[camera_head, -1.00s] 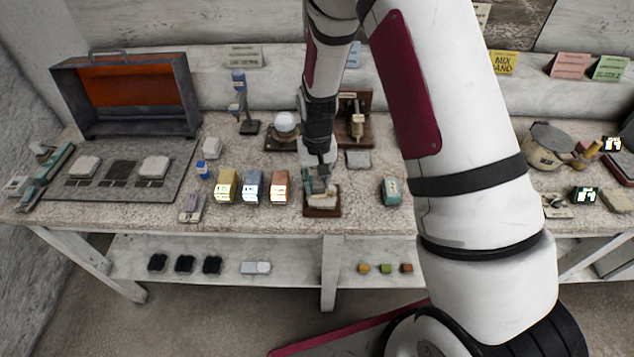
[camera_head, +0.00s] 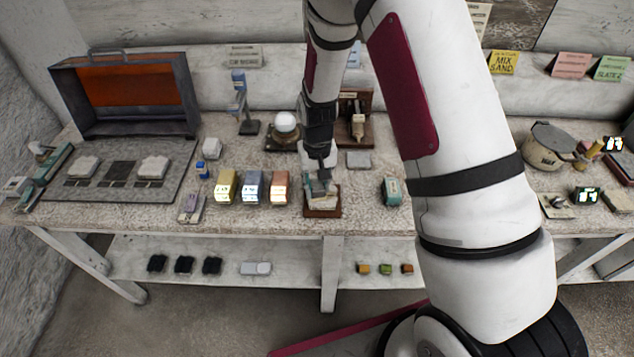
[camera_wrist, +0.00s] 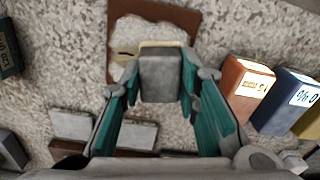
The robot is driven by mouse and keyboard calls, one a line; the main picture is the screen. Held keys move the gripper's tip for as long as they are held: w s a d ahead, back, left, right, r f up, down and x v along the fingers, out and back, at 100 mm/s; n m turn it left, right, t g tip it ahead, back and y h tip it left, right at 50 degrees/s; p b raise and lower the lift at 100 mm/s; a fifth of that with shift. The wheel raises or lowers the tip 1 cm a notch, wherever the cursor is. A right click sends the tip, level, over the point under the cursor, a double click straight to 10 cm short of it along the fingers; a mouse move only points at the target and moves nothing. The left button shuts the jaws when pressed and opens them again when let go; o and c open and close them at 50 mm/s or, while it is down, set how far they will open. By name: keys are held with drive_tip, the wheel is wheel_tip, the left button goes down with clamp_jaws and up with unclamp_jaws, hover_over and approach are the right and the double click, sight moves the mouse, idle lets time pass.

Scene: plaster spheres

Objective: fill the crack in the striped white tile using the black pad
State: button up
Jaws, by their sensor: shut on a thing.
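A pale, whitish tile (camera_wrist: 150,35) with an uneven outline lies on a brown board (camera_head: 322,213) at the front middle of the bench. My gripper (camera_wrist: 160,85) has teal fingers shut on a dark grey block (camera_wrist: 161,78) with a pale yellowish far edge. The block is over the near part of the board; contact with the tile cannot be told. Black pads (camera_head: 184,264) lie on the lower shelf at the left.
Orange (camera_head: 280,187), blue (camera_head: 253,187) and yellow (camera_head: 226,187) boxes stand left of the board. A teal box (camera_head: 391,191) stands to its right. Behind are a grey slab (camera_head: 358,159) and a white sphere on a stand (camera_head: 286,123).

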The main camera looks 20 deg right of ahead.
drive_tip(key=shift+f, duration=0.1)
drive_tip(key=shift+w+d+b, duration=0.1)
drive_tip(key=shift+w+b, duration=0.35)
drive_tip(key=shift+w, duration=0.3)
drive_tip(key=shift+s+p, duration=0.5)
drive_tip(key=shift+s, duration=0.3)
drive_tip(key=shift+s+a+p, duration=0.2)
drive_tip(key=shift+s+p, duration=0.2)
drive_tip(key=shift+s, duration=0.35)
drive_tip(key=shift+w, duration=0.1)
drive_tip(key=shift+w+d+b, duration=0.2)
drive_tip(key=shift+w+b, duration=0.65)
drive_tip(key=shift+w, duration=0.65)
drive_tip(key=shift+s, duration=0.15)
